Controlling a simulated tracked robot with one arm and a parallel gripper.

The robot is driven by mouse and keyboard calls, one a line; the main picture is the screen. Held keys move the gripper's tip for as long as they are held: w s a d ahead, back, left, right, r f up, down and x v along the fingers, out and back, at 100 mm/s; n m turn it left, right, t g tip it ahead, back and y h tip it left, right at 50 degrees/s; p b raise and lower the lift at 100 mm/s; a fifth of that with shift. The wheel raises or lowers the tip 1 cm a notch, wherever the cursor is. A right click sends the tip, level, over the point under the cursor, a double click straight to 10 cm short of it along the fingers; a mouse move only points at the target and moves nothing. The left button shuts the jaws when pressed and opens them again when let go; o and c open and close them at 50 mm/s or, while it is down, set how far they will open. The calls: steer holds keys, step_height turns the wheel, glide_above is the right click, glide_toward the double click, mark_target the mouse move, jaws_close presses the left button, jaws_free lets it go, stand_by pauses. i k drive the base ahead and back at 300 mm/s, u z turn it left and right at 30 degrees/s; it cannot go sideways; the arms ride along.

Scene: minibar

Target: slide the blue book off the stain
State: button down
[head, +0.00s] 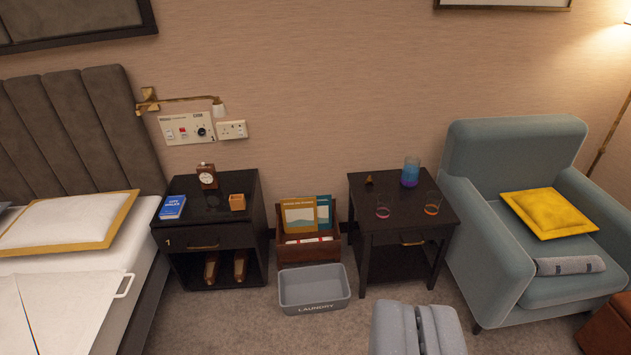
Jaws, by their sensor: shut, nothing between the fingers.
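The blue book (172,207) lies flat at the left front part of the black nightstand (215,210), close to its left edge. White lettering shows on its cover. I see no stain on the nightstand top; whatever is under the book is hidden. My gripper (418,318) is at the bottom of the view, right of centre, grey and shut with nothing held. It is well to the right of the book and apart from it.
The nightstand also bears a small clock (207,176) and an orange cup (237,202). A magazine rack (308,248) and grey laundry basket (314,288) stand beside it. A dark side table (400,190) with glasses and an armchair (500,260) are right; the bed (70,260) is left.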

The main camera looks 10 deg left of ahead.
mark_target(172, 208)
steer(key=u, duration=0.2)
steer(key=i, duration=1.3)
steer(key=u, duration=0.8)
steer(key=i, duration=1.3)
steer(key=u, duration=0.7)
steer(key=i, duration=1.25)
steer(key=u, duration=0.3)
